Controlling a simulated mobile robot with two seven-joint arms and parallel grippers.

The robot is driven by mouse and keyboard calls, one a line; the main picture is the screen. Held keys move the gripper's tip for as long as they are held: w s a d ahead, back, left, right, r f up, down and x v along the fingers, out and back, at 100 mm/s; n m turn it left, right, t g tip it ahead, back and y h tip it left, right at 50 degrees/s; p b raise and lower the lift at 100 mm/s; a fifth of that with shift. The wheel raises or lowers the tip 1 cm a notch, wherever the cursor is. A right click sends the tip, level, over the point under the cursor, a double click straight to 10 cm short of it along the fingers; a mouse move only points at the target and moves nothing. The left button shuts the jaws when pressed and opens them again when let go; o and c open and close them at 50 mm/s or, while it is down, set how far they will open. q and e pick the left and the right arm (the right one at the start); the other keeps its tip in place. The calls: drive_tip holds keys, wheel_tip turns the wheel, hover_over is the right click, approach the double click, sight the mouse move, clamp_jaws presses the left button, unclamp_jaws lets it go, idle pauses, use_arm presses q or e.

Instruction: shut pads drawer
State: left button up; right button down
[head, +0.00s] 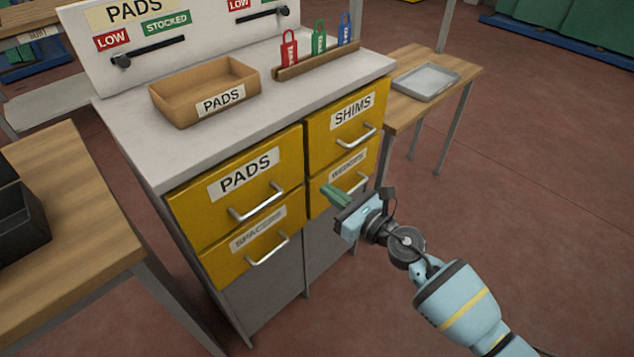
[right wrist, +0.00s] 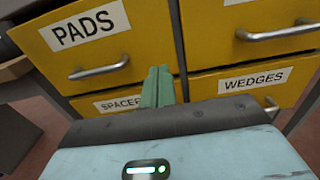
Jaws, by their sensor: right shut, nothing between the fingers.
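The pads drawer (head: 250,205) is the yellow upper-left drawer of the cabinet, with a PADS label and a silver bar handle (head: 257,203). Its front looks flush or nearly flush with its neighbours; I cannot tell whether a small gap is left. It also shows at the upper left of the right wrist view (right wrist: 120,40). My right gripper (head: 335,195) has its green fingers together and empty, in front of the cabinet near the wedges drawer. In the right wrist view the fingertips (right wrist: 158,85) appear below and right of the pads handle. My left gripper is out of view.
The shims drawer (head: 335,135), wedges drawer (head: 325,198) and spacers drawer (head: 228,262) surround it, with protruding handles. A cardboard tray (head: 180,110) sits on the cabinet top. Wooden tables stand left (head: 90,215) and right (head: 455,75).

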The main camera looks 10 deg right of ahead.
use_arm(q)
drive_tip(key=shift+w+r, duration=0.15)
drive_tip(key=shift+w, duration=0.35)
use_arm(e)
drive_tip(key=v, duration=0.5)
drive_tip(key=shift+w, duration=0.1)
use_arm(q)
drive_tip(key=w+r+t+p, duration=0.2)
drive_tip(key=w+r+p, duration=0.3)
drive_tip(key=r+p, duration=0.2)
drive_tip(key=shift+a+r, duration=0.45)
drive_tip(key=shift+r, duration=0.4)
use_arm(e)
drive_tip(key=s+d+f+n+g+h, duration=0.1)
drive_tip(key=s+f+n, duration=0.4)
drive_tip(key=s+n, duration=0.5)
drive_tip(key=s+d+f+n+g+h, duration=0.2)
drive_tip(key=s+d+f+n+h, duration=0.2)
drive_tip(key=s+n, duration=0.6)
drive_tip(key=s+d+f+n+g+h, duration=0.2)
drive_tip(key=s+f+n, duration=0.4)
drive_tip(key=s, duration=1.2)
drive_tip(key=d+n+h, duration=0.1)
drive_tip(key=n+h, duration=0.1)
drive_tip(key=n, duration=0.2)
drive_tip(key=shift+s+d, duration=0.15)
drive_tip(key=shift+d, duration=0.1)
